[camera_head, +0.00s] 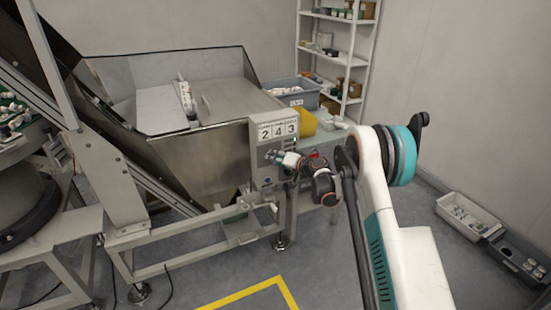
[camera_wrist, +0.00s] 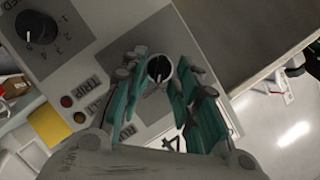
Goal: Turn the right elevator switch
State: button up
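A grey control box (camera_head: 262,172) marked "243" is mounted on the front of the machine in the head view. My gripper (camera_head: 285,159) is at the face of this box. In the wrist view my gripper (camera_wrist: 162,75) has its teal fingers on either side of a small round black switch knob (camera_wrist: 159,69) with a light rim. The fingers look spread, with some space beside the knob; contact is not clear. A larger black dial (camera_wrist: 38,27) with numbers around it sits at the upper left of the panel. No label naming the elevator switch is readable.
Small red and dark indicators (camera_wrist: 67,101) sit near the "TRIP" label. A yellow bin (camera_head: 303,124) and a blue-grey crate (camera_head: 295,93) stand behind the box. The metal hopper (camera_head: 205,160) is to its left. Open floor lies in front, with a yellow line (camera_head: 245,292).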

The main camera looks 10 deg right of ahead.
jog(key=v, duration=1.2)
jog(key=shift+w, duration=0.1)
jog(key=s+a+r+n+g+h, duration=0.2)
jog(key=s+a+r+g+h, duration=0.15)
jog(key=s+r, duration=1.4)
jog(key=s+d+g+h, duration=0.1)
jog(key=s+d+h, duration=0.1)
jog(key=s, duration=1.3)
jog(key=s+d+h, duration=0.2)
jog(key=s+h, duration=0.1)
jog(key=s, duration=1.3)
jog(key=shift+d+f+n+g, duration=0.2)
jog(key=shift+f+n+g, duration=0.15)
jog(key=shift+f, duration=0.15)
jog(key=shift+s, duration=0.1)
dwell(1.2)
